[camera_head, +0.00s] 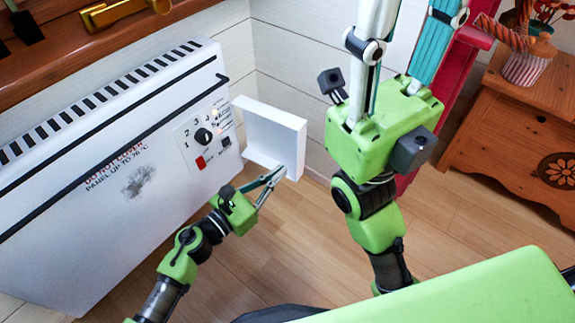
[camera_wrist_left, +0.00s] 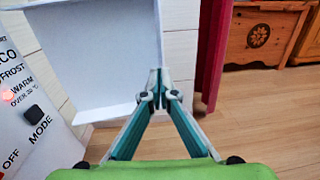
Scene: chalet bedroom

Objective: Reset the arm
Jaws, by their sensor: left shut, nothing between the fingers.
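My left gripper (camera_head: 275,175) reaches in from the lower left, with its tips at the lower right part of a white open box-like piece (camera_head: 275,132). In the left wrist view its fingers (camera_wrist_left: 160,82) meet at the tips with nothing between them. The white piece (camera_wrist_left: 95,55) lies behind and left of the tips there; I cannot tell whether they touch. My right gripper (camera_head: 410,35) points up at the centre right, close to the camera. Its two fingers stand apart, nothing shows between them, and their tips are cut off by the top edge.
A white panel heater (camera_head: 110,190) with a dial and red switch stands at the left, beside the white piece. A wooden shelf (camera_head: 110,40) runs above it. A wooden cabinet (camera_head: 520,130) with a striped pot (camera_head: 525,65) stands right. The floor (camera_head: 290,235) between is clear.

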